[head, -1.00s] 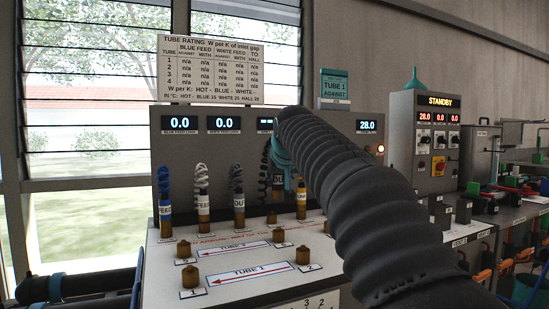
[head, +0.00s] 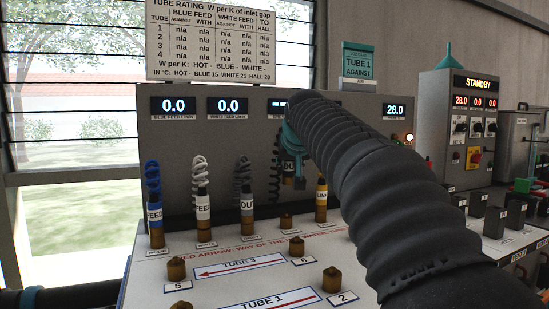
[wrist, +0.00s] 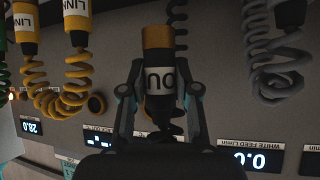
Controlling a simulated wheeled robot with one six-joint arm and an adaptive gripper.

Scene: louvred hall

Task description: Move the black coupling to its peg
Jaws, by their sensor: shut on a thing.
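The black coupling (wrist: 160,78) has a white label with dark letters, partly covered, and a brass-coloured end (wrist: 157,37). My gripper (wrist: 161,66) is shut on it, one finger on each side, in the wrist view. A dark coiled hose is behind the coupling. In the head view my gripper (head: 292,150) is in front of the panel beside the black coiled hose (head: 275,165), and my arm and fingers largely hide the coupling. A bare brass peg (head: 286,221) stands below it. More bare pegs stand nearer: peg 5 (head: 176,268), peg 6 (head: 297,247) and peg 2 (head: 332,279).
Blue FEED (head: 154,212), white FEED (head: 203,207), grey OUT (head: 247,203) and yellow LINK (head: 321,199) couplings stand along the panel's foot. The tube rating board (head: 229,40) is above. A grey STANDBY unit (head: 447,130) stands at right.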

